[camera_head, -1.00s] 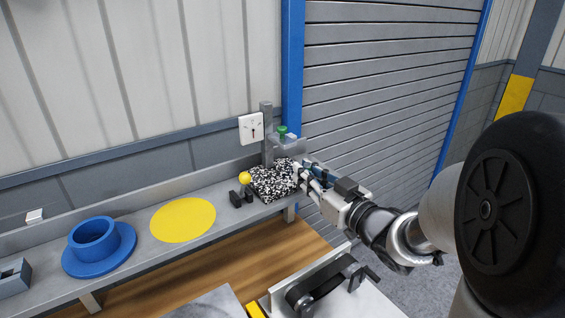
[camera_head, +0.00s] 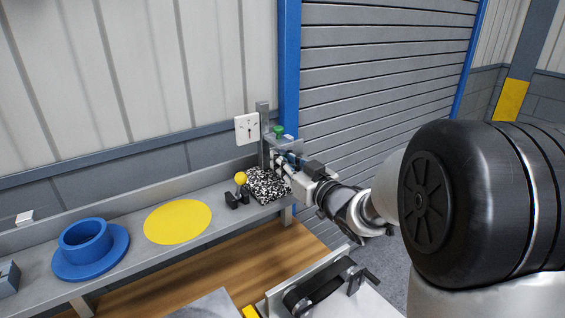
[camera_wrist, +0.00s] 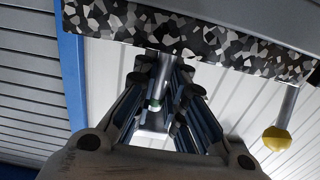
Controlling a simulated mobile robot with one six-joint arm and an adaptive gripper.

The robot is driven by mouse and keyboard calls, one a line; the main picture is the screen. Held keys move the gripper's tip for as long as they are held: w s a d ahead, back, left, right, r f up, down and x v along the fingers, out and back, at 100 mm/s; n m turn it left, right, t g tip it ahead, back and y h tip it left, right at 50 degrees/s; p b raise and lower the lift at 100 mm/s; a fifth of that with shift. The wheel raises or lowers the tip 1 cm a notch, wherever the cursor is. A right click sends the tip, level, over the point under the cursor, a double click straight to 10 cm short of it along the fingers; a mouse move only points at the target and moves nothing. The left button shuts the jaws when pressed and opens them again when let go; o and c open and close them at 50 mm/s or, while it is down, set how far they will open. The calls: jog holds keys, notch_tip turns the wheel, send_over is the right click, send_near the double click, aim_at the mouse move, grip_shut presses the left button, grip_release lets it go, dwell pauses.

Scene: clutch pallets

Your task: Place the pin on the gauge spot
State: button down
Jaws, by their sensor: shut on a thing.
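The gauge stand has a speckled black-and-white block (camera_head: 268,188), a grey upright post (camera_head: 263,128) and a green knob (camera_head: 278,131). My gripper (camera_head: 280,162) reaches in from the right, its fingertips just above the block and close to the post. In the wrist view the fingers (camera_wrist: 168,72) are nearly together below the block's edge (camera_wrist: 215,46), with the picture upside down. My gripper is shut on the pin, which is mostly hidden between the fingers. I cannot tell whether the pin touches the block.
A yellow ball-topped lever (camera_head: 240,179) stands just left of the block; it also shows in the wrist view (camera_wrist: 277,138). A flat yellow disc (camera_head: 178,222) and a blue flanged part (camera_head: 90,247) lie further left on the grey shelf (camera_head: 128,222). A wall socket (camera_head: 247,128) is behind.

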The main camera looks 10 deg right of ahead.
jog(key=shift+f, duration=0.25)
jog(key=c, duration=1.7)
grip_release()
jog(key=shift+r, duration=0.1)
jog(key=shift+o, duration=0.2)
